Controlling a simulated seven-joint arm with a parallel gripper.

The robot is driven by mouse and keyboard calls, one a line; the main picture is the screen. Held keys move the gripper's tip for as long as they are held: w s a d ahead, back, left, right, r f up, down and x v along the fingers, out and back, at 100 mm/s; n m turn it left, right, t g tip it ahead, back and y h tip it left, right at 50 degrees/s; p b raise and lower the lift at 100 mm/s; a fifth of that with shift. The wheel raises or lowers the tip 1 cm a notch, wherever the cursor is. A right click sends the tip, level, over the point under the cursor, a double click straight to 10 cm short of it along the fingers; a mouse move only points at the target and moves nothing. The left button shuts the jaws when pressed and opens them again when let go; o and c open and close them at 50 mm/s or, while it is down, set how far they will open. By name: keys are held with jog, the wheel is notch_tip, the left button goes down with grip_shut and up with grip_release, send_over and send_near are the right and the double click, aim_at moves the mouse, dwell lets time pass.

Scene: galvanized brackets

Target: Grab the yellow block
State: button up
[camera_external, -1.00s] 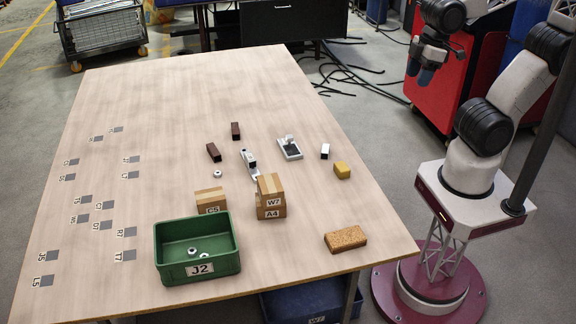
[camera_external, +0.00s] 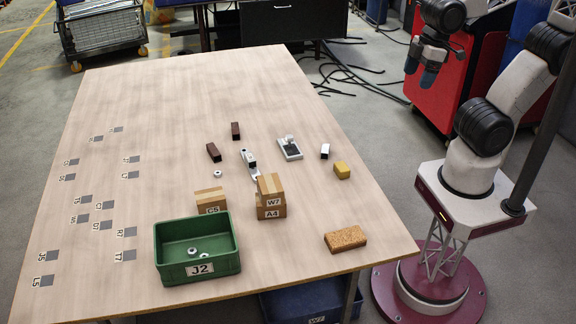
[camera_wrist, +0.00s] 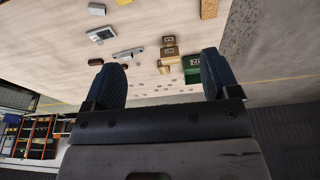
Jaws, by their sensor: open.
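The yellow block (camera_external: 342,171) lies on the table's right part, near the edge on my base's side. In the wrist view only a sliver of the yellow block (camera_wrist: 124,2) shows at the top edge. My gripper (camera_external: 421,71) hangs beyond the table's right edge, well above and away from the block. In the wrist view its two dark fingers stand wide apart (camera_wrist: 163,75) with nothing between them.
A small white-topped block (camera_external: 325,151) and a grey device (camera_external: 289,148) stand near the yellow block. A cork block (camera_external: 346,239), stacked boxes (camera_external: 271,197) and a green bin (camera_external: 197,281) are nearer the front. The table's far half is clear.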

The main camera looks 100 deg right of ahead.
jog(key=shift+o, duration=0.8)
jog(key=m+t+y, duration=0.7)
jog(key=m+t, duration=0.2)
jog(key=m, duration=1.7)
send_over(342, 170)
jog(key=s+a, duration=0.4)
jog(key=a, duration=0.2)
notch_tip(342, 170, down, 28)
jog(key=s+d+f+m+h, duration=0.1)
jog(key=d+f+m+h, duration=0.1)
jog(key=f+m, duration=0.1)
jog(key=s+d+f+m+t+h, duration=0.1)
jog(key=d+f+m+h, duration=0.1)
jog(key=d+f+m, duration=0.1)
jog(key=d+f+m+h, duration=0.1)
jog(key=d+f+m, duration=0.2)
jog(key=f, duration=0.1)
jog(key=shift+s+d+t+h, duration=0.25)
jog(key=shift+s+t+h, duration=0.15)
